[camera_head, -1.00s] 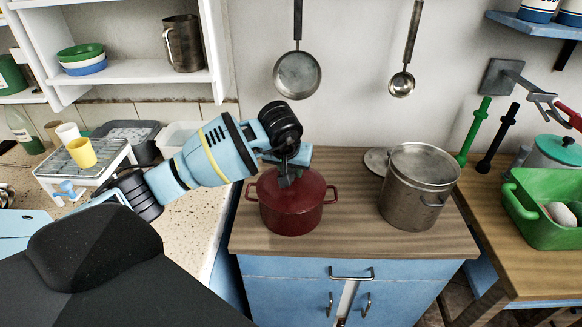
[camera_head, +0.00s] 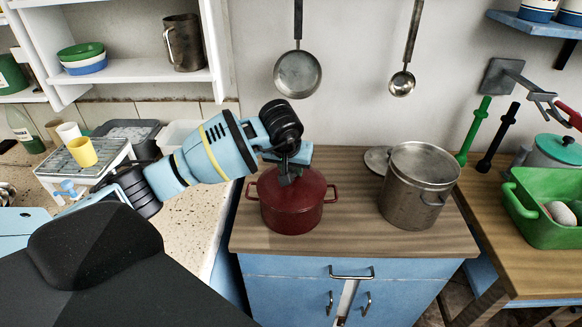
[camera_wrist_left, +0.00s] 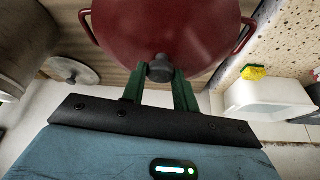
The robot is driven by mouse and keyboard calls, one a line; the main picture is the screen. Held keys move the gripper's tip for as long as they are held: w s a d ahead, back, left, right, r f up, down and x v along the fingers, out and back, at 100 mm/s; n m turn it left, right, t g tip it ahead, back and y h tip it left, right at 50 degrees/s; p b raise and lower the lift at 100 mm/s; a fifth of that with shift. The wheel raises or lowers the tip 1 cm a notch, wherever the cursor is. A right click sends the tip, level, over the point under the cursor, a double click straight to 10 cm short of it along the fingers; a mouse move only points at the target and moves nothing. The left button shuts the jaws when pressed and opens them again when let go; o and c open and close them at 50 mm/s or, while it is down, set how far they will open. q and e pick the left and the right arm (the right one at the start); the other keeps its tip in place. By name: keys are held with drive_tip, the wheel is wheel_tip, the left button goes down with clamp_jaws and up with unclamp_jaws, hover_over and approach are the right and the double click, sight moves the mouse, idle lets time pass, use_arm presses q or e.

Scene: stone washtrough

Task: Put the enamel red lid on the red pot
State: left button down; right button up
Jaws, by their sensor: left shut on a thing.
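The red pot (camera_head: 291,214) stands on the wooden counter top, with its two side handles showing. The red lid (camera_head: 313,184) lies over the pot's mouth; from here I see no gap between them, though the arm hides part of the rim. My left gripper (camera_head: 287,181) is above the lid, shut on its dark knob. In the left wrist view the knob (camera_wrist_left: 160,68) sits between the green fingers, and the red lid (camera_wrist_left: 165,25) fills the top middle. My right gripper is not in view.
A steel pot (camera_head: 414,193) stands right of the red pot, with a flat grey lid (camera_head: 376,160) behind it. A green basin (camera_head: 545,222) is far right. A pan (camera_head: 297,75) and a ladle (camera_head: 402,84) hang on the wall. The counter front (camera_head: 340,243) is clear.

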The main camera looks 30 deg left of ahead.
use_arm(q)
drive_tip(key=shift+f, duration=0.1)
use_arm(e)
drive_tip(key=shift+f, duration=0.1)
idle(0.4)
use_arm(q)
drive_tip(key=c, duration=0.5)
unclamp_jaws()
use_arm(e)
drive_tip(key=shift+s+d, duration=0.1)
use_arm(q)
drive_tip(key=shift+r, duration=0.4)
drive_tip(key=shift+r+p, duration=1.1)
drive_tip(key=shift+r, duration=2)
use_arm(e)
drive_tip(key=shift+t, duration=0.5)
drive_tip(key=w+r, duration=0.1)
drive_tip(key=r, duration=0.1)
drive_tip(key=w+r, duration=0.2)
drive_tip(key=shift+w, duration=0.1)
